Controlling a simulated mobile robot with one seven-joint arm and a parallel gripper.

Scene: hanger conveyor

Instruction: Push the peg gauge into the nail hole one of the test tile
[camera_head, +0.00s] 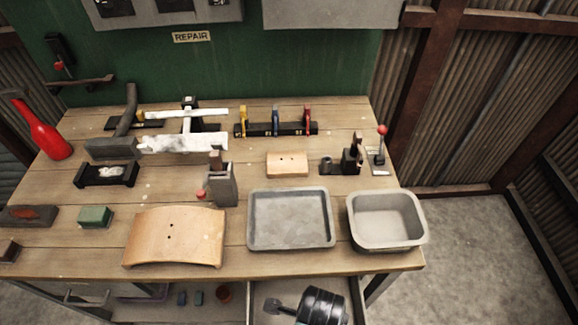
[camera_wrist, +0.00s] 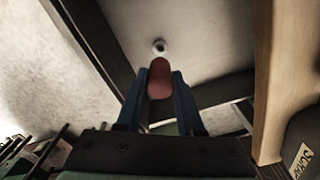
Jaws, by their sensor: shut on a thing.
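A large curved orange tile (camera_head: 175,237) with two small dark holes lies at the front of the bench. A smaller tan block (camera_head: 287,163) with two holes lies farther back; I cannot tell from markings which is the test tile. In the wrist view my gripper (camera_wrist: 159,82) has its two blue-grey fingers shut on a reddish, round-ended piece (camera_wrist: 160,76), which I take for the peg gauge.
A flat grey tray (camera_head: 290,247) and a deeper grey tub (camera_head: 387,243) stand right of the curved tile. A green block (camera_head: 95,217) lies left of it. A grey upright holder (camera_head: 222,187) with a red knob stands behind.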

